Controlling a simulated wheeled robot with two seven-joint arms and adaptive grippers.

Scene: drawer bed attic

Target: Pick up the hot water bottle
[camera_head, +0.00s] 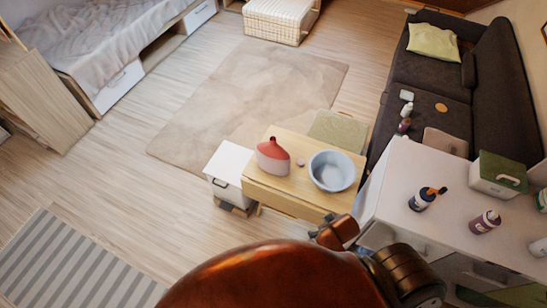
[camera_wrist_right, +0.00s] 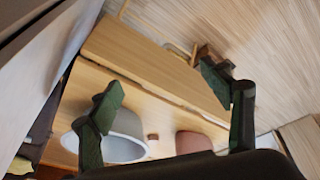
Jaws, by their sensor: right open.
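The hot water bottle (camera_head: 272,157), red on top and pinkish below with a narrow neck, stands on the light wooden table (camera_head: 285,196) at the left of a pale blue-grey bowl (camera_head: 332,171). In the right wrist view part of the bottle (camera_wrist_right: 194,142) shows low, beyond the gripper and beside the bowl (camera_wrist_right: 122,142); its lower part is cut off by my gripper body. My right gripper (camera_wrist_right: 162,90) is open and empty, its dark green fingers spread apart, and does not touch the bottle. My left gripper is not in view.
A small round object (camera_head: 300,162) lies between bottle and bowl. A white cabinet (camera_head: 228,165) adjoins the table's left side. A white dresser (camera_head: 455,190) with bottles and a green-lidded box (camera_head: 497,174) stands at the right. The rug (camera_head: 240,100) behind is clear.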

